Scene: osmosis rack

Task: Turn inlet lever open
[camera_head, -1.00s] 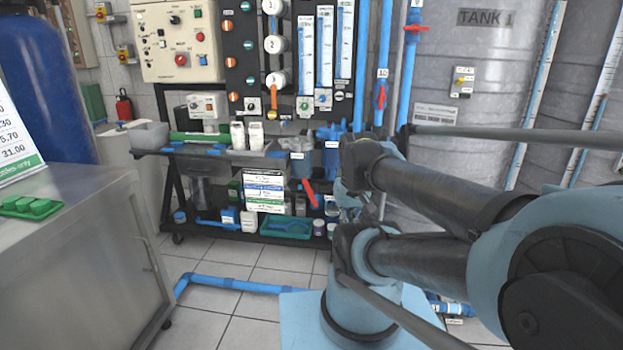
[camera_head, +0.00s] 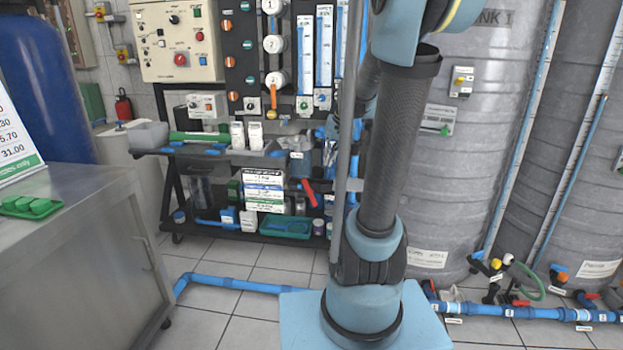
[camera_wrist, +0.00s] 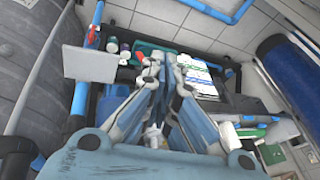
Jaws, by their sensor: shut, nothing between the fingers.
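A red lever (camera_head: 309,193) hangs at a slant below the blue housings at the right end of the black rack in the head view. I cannot tell which one is the inlet lever. My gripper (camera_wrist: 166,70) is shut and empty in the wrist view, pointing toward the rack, apart from the red handles. In the head view my raised arm hides the gripper and the pipes behind it.
The rack carries white bottles (camera_head: 246,135) and a green tray (camera_head: 286,228). A steel counter (camera_head: 80,255) stands at left, grey tanks (camera_head: 465,150) at right. A blue pipe (camera_head: 235,285) crosses the floor, with more valves and pipe (camera_head: 540,313) at lower right.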

